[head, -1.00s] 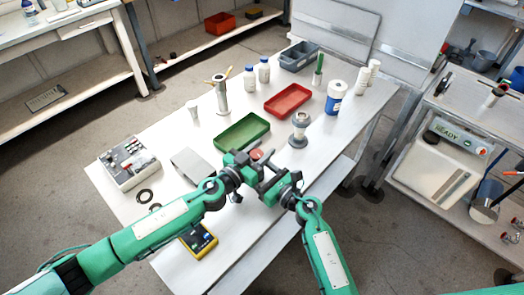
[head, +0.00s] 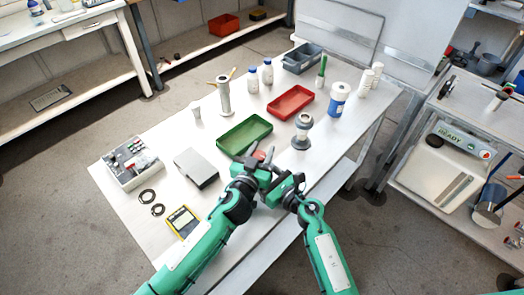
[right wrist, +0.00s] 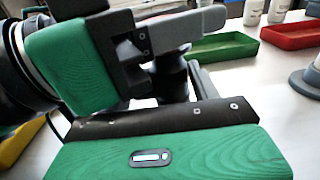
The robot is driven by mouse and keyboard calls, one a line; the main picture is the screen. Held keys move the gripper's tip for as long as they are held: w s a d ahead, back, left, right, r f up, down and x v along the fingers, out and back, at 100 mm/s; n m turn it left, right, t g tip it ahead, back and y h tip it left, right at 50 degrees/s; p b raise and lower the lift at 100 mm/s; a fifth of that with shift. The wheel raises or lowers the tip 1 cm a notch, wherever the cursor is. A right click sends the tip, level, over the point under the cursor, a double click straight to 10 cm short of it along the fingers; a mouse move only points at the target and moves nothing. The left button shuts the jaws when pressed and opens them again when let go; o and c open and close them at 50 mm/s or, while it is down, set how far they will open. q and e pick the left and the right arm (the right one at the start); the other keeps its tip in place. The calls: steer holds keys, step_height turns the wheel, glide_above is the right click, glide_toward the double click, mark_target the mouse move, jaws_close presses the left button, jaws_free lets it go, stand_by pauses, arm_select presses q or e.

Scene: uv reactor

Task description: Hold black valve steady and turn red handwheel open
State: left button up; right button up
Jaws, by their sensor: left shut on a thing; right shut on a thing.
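The red handwheel (head: 262,155) shows as a small patch between the fingers of my left gripper (head: 260,153), which is shut on it. The black valve is mostly hidden between my two grippers in the head view. In the right wrist view a dark part of the valve (right wrist: 171,75) shows below the grey fingers of my left gripper (right wrist: 190,32). My right gripper (head: 272,182) is close beside the left one, lower in the head view, and is shut on the valve. Its fingertips are hidden.
A green tray (head: 243,135) lies just beyond the grippers, with a red tray (head: 291,103) farther back. A grey-and-white flanged part (head: 302,132) stands close right. A grey box (head: 196,168) and a yellow meter (head: 184,222) lie left. The table's front edge is near.

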arm_select(q)
steer(key=shift+d+r, duration=0.1)
steer(key=shift+r, duration=0.05)
steer(key=o, duration=1)
steer(key=shift+s, duration=0.1)
steer(key=v, duration=1.2)
